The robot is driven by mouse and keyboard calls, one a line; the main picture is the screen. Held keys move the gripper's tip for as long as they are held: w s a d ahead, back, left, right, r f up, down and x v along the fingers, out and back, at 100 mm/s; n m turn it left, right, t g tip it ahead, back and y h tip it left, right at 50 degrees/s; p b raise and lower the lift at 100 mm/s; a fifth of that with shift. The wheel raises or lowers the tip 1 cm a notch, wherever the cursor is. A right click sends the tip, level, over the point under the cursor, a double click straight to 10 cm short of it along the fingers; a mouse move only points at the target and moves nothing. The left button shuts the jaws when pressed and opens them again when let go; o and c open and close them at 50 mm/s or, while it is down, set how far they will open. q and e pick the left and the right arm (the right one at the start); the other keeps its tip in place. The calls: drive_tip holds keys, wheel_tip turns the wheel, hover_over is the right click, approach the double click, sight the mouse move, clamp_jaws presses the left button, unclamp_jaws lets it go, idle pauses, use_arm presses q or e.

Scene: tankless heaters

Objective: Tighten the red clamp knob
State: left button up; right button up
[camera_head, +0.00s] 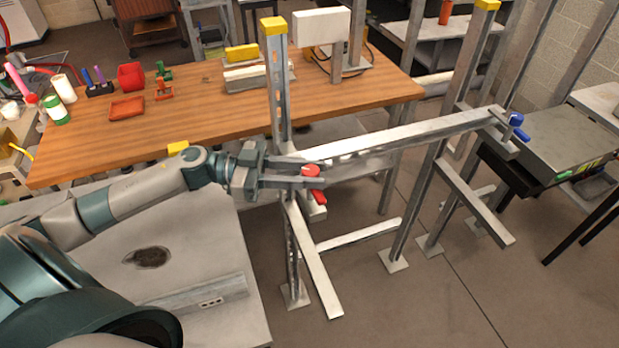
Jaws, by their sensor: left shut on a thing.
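The red clamp knob (311,171) sits at the left end of the metal crossbar (400,135), by the left upright post (277,85). A red handle part hangs just below it. My left gripper (315,175) reaches in from the left, its two long fingers pointing right on either side of the knob. It is shut on the red clamp knob; the fingers hide part of the clamp. A blue clamp knob (518,126) is at the crossbar's right end. My right gripper is not in view.
A wooden workbench (200,120) with red trays, bottles and small tools stands behind the frame. A grey metal case (565,145) is at the right. A grey table (220,300) lies below my left arm. Slanted braces and posts stand around the clamp.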

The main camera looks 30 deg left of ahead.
use_arm(q)
drive_tip(key=m+g+h+b, duration=0.1)
drive_tip(key=m+g+b, duration=0.2)
drive_tip(key=g, duration=0.3)
drive_tip(key=shift+w+m, duration=0.15)
drive_tip(key=shift+m, duration=0.45)
drive_tip(key=shift+m+g+b, duration=1.2)
drive_tip(key=shift+m+g, duration=0.8)
drive_tip(key=shift+g, duration=1.1)
drive_tip(key=shift+m+g+y, duration=0.3)
drive_tip(key=shift+g+y, duration=0.1)
drive_tip(key=shift+g, duration=0.2)
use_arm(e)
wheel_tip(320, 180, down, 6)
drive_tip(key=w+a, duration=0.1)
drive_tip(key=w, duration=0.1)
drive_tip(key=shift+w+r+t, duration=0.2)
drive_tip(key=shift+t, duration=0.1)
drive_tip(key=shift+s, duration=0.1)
use_arm(q)
drive_tip(key=o, duration=1.1)
drive_tip(key=shift+c, duration=0.2)
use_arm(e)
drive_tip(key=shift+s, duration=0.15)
use_arm(q)
drive_tip(key=shift+t, duration=0.3)
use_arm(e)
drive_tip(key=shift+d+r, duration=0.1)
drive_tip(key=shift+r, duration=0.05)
